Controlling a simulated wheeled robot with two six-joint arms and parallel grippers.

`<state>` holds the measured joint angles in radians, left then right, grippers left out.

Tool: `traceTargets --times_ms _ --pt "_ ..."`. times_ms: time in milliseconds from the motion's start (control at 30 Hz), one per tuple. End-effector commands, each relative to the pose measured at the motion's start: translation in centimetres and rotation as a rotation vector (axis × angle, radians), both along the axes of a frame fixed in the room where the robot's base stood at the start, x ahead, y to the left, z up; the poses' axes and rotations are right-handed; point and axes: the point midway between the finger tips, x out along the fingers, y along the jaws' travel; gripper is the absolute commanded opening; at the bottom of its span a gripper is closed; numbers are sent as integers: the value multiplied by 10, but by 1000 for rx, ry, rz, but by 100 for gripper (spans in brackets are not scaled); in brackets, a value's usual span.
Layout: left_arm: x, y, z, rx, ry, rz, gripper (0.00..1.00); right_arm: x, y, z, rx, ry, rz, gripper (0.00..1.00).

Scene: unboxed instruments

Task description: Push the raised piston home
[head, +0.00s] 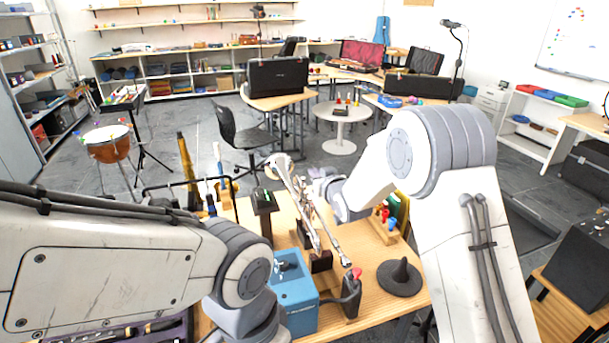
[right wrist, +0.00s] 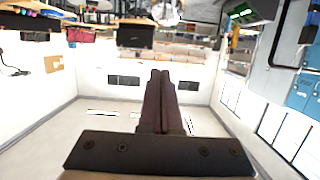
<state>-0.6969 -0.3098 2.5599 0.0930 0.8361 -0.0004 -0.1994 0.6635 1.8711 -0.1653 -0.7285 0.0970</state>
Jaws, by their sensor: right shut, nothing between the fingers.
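A silver brass instrument (head: 303,215) lies lengthwise on dark supports on the wooden table in the head view, its bell at the far end. Its pistons are too small and partly covered to tell which one is raised. My right gripper (head: 318,180) is just right of the instrument's far half, and I cannot tell whether it touches it. In the right wrist view its fingers (right wrist: 160,76) are together with nothing between them.
A blue box (head: 293,292) stands left of the instrument's near end. A black stand with a red top (head: 352,290) and a black cone on a round base (head: 401,278) stand to its right. A dark case (head: 130,333) lies at the lower left. The table is crowded.

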Motion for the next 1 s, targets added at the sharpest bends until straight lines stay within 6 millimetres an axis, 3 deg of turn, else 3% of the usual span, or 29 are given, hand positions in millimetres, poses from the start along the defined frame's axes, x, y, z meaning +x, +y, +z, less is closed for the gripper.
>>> traceTargets --times_ms 533,700,1000 --pt "0 0 35 0 0 0 50 82 29 -21 -2 4 2 0" --pt "0 0 45 0 0 1 50 82 28 -48 -2 9 2 0" --pt "0 0 49 0 0 1 50 82 28 -63 -2 5 1 0"
